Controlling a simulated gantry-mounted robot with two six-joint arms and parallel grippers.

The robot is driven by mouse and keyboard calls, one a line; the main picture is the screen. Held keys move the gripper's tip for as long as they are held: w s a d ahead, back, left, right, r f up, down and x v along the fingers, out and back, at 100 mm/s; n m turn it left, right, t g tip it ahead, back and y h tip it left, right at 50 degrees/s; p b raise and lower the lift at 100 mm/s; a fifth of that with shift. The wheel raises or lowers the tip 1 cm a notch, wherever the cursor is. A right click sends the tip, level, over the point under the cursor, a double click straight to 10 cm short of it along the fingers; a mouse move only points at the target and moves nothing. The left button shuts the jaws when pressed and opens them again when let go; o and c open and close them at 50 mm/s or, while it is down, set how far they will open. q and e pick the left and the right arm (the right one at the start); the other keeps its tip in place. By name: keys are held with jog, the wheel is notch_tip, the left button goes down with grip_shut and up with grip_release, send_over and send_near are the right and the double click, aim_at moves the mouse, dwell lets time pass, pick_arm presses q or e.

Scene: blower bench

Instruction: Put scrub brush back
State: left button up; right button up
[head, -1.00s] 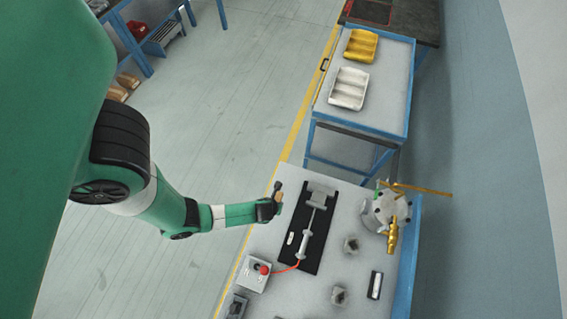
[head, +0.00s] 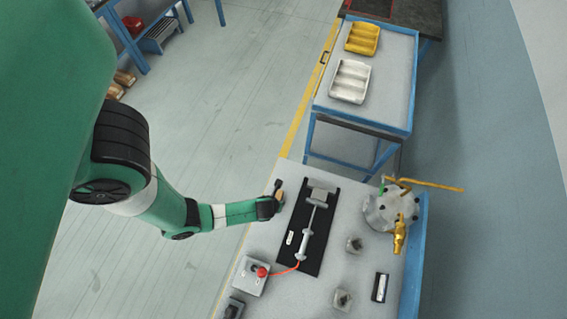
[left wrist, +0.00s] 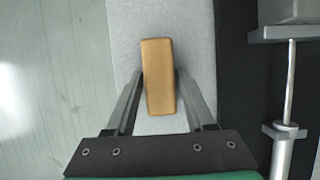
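The scrub brush appears to be the tan block (left wrist: 159,78), seen from above on or over the grey table; its bristles do not show. My left gripper (left wrist: 160,73) has one finger close along each side of the block. Whether the fingers press on it is not clear. In the head view, the brush (head: 280,196) is small, at my left gripper (head: 277,196), near the bench's left edge. My right gripper is out of view.
A black mat (head: 289,256) with a long metal tool (head: 304,245) lies just right of the gripper. A red-button box (head: 250,277) stands nearer. A metal housing with brass fittings (head: 390,210) is at the right. White (head: 350,81) and yellow (head: 362,38) trays sit on a farther table.

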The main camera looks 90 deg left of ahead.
pick_arm(q)
jog(key=shift+o, duration=1)
jog(key=shift+r, duration=0.25)
jog(key=p+v, duration=1.1)
jog(key=shift+d+r, duration=0.15)
jog(key=shift+r, duration=0.25)
